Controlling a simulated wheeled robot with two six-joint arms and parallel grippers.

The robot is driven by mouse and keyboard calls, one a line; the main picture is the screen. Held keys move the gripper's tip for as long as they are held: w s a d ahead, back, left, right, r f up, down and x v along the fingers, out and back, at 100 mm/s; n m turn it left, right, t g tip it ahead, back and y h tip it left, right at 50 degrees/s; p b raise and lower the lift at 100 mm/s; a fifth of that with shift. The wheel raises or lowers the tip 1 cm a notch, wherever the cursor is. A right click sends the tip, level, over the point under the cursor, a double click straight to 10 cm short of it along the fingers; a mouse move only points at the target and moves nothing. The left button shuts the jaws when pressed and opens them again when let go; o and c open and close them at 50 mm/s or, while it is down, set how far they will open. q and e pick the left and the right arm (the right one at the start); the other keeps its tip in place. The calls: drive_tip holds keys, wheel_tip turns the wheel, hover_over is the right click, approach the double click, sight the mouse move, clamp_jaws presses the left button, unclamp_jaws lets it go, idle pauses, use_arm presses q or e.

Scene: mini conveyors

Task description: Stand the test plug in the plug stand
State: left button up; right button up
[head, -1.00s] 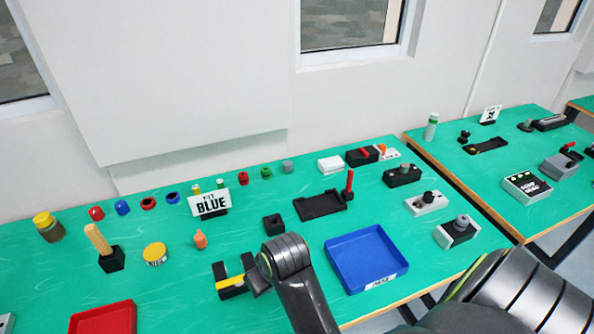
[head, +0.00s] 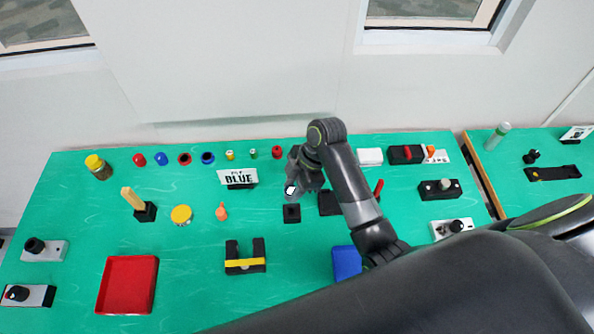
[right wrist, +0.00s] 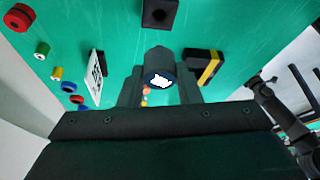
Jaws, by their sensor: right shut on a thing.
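The test plug, a grey cylinder with a white patch on its dark end face, is in my right gripper (head: 296,182). In the right wrist view the plug (right wrist: 160,72) lies between the two fingers of the right gripper (right wrist: 160,90), which is shut on it. The plug stand, a small black square block with a hole in its top (head: 291,214), is on the green table just below the gripper in the head view. It also shows at the top of the right wrist view (right wrist: 160,12), apart from the plug. My left gripper is not in view.
A black cradle with a yellow stripe (head: 245,265) lies in front of the stand, and a dark tray (head: 328,203) is to its right. A blue tray (head: 346,262) is partly hidden by my arm.

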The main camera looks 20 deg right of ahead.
drive_tip(key=shift+d, duration=0.1)
drive_tip(key=shift+s, duration=0.2)
drive_tip(key=shift+w+f+b, duration=0.1)
drive_tip(key=shift+f+b, duration=0.45)
drive_tip(key=shift+f, duration=0.2)
drive_tip(key=shift+f+b, duration=1.2)
drive_tip(key=shift+f, duration=0.85)
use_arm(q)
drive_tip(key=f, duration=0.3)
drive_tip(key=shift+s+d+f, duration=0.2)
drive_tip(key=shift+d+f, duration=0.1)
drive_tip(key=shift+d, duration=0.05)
use_arm(e)
drive_tip(key=shift+f, duration=0.1)
use_arm(q)
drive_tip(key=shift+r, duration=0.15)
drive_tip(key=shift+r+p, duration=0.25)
drive_tip(key=shift+p, duration=0.1)
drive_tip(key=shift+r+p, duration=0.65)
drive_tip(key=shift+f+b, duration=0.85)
use_arm(e)
drive_tip(key=shift+f, duration=1.25)
